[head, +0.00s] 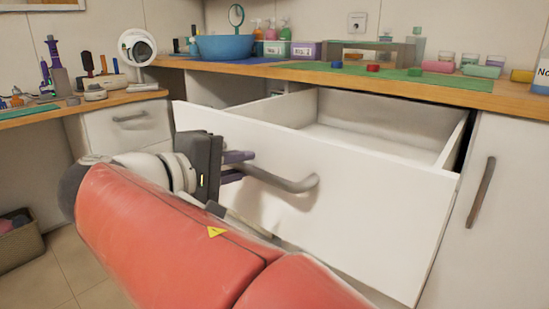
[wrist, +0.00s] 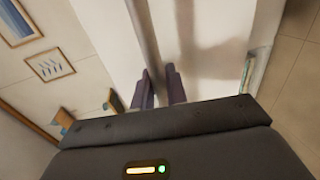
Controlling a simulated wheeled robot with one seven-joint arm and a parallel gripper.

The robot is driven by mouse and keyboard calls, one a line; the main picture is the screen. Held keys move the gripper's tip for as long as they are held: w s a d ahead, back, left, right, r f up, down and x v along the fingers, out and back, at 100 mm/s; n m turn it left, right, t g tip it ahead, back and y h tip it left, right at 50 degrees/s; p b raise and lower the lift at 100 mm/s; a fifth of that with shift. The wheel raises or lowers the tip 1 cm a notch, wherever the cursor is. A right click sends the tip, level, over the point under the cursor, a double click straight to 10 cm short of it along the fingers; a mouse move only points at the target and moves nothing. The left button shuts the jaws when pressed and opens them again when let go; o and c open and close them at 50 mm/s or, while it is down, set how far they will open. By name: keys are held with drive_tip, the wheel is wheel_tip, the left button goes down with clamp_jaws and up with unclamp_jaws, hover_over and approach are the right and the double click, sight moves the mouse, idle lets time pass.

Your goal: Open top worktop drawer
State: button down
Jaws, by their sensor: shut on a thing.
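The top worktop drawer (head: 390,215) is pulled well out from under the wooden worktop, and its white inside shows from above, empty where I can see. Its grey bar handle (head: 285,181) runs across the white front. My gripper (head: 240,165) is at the left part of the handle, with its purple fingers shut on it. In the wrist view the two fingers (wrist: 159,88) sit on either side of the handle bar (wrist: 146,40), close to the drawer front (wrist: 105,25). The exact contact at the fingertips is hard to see.
A closed cabinet door with a handle (head: 481,192) is at right. Another closed drawer (head: 128,122) is at left. A basket (head: 20,245) stands on the floor.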

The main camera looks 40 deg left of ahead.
idle(0.3)
drive_tip(key=c, duration=1.5)
unclamp_jaws()
drive_tip(key=shift+o, duration=0.2)
drive_tip(key=p+v, duration=0.1)
drive_tip(key=v, duration=0.6)
drive_tip(key=shift+s, duration=0.45)
drive_tip(key=shift+a, duration=0.15)
